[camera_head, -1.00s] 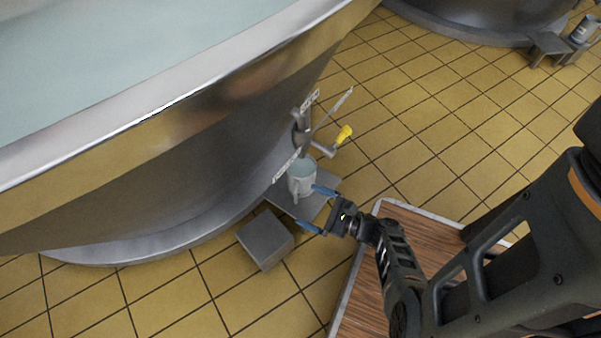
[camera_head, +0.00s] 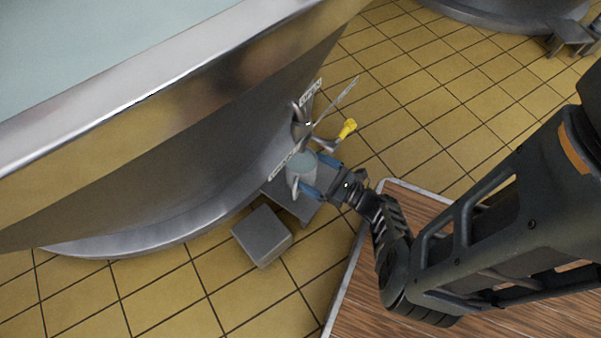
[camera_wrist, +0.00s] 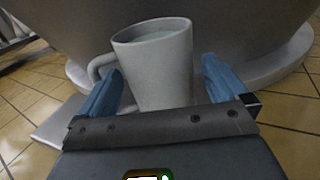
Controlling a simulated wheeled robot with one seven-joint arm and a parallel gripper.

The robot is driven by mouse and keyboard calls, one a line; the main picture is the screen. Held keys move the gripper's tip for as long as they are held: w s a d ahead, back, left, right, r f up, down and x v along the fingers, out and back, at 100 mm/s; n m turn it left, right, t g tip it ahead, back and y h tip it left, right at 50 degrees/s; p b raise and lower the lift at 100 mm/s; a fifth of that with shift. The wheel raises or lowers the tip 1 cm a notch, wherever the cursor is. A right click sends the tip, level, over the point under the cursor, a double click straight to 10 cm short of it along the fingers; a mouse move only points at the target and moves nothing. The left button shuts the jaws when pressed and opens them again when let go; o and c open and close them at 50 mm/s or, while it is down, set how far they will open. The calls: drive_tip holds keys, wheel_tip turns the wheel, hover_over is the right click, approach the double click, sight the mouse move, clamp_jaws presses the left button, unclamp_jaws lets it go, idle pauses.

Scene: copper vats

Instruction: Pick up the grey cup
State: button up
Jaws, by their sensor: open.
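The grey cup (camera_head: 300,172) stands upright on a small grey stand (camera_head: 296,211) beside the base of a large copper vat. My gripper (camera_head: 318,178) is open, with its blue fingers reaching to either side of the cup. In the wrist view the cup (camera_wrist: 156,62) sits between the two blue fingers of my gripper (camera_wrist: 160,88), with its handle on the left, close to the left finger. The cup appears filled with something pale near its rim. Whether the fingers touch the cup is unclear.
The vat (camera_head: 215,165) rises directly behind the cup. A tap with a yellow handle (camera_head: 347,128) and a thin rod stick out just above and right of the cup. A grey block (camera_head: 262,236) sits at front left.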

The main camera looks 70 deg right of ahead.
sight(289, 160)
drive_tip(key=w, duration=0.2)
drive_tip(key=w+b, duration=0.1)
drive_tip(key=w, duration=0.2)
drive_tip(key=shift+d+f+b, duration=0.1)
drive_tip(key=shift+d+b, duration=0.1)
drive_tip(key=shift+b, duration=0.1)
drive_tip(key=shift+s, duration=0.1)
drive_tip(key=c, duration=1.2)
drive_tip(key=shift+c, duration=1.3)
